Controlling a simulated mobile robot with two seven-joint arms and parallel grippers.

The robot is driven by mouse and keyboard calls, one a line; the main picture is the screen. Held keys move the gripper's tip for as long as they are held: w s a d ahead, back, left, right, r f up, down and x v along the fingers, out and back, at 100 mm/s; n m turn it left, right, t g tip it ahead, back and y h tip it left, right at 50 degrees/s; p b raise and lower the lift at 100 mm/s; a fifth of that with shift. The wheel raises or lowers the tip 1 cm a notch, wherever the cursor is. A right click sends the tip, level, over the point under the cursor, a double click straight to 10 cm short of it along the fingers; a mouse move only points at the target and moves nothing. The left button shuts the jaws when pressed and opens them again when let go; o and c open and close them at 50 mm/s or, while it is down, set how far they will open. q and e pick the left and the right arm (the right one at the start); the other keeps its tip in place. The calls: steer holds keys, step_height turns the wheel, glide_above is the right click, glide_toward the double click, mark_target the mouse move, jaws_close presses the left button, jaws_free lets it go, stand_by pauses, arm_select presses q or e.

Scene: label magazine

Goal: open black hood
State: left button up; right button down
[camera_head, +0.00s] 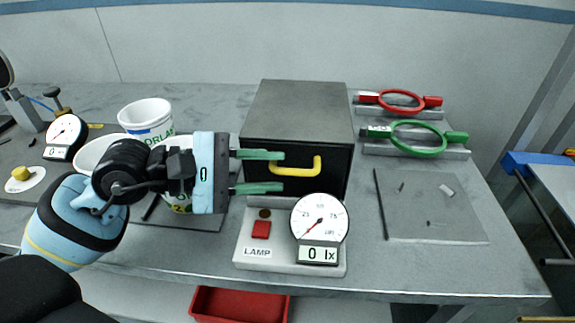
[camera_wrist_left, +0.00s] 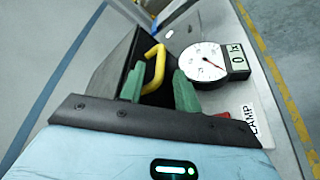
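The black hood (camera_head: 297,110) is a dark box on the grey table, with a yellow handle (camera_head: 318,164) on its front face. The hood looks closed, with its front face down to the table. My left gripper (camera_head: 284,172) is open, its two green fingers pointing right toward the handle, one above the other. In the left wrist view the handle (camera_wrist_left: 153,68) shows between and beyond the open fingers (camera_wrist_left: 158,88), and I cannot tell whether they touch it. The hood (camera_wrist_left: 118,60) also shows there. My right gripper is not in view.
A lamp box (camera_head: 290,262) with a red button (camera_head: 261,229) and a round gauge (camera_head: 319,218) stands right in front of the hood. Red (camera_head: 400,100) and green (camera_head: 415,138) rings lie at the right. White cups (camera_head: 146,116) stand behind my left arm. A grey mat (camera_head: 436,205) lies front right.

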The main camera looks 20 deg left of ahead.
mark_target(277, 172)
arm_select(q)
steer(key=shift+p+x, duration=0.4)
steer(key=shift+x, duration=1.55)
jaws_close()
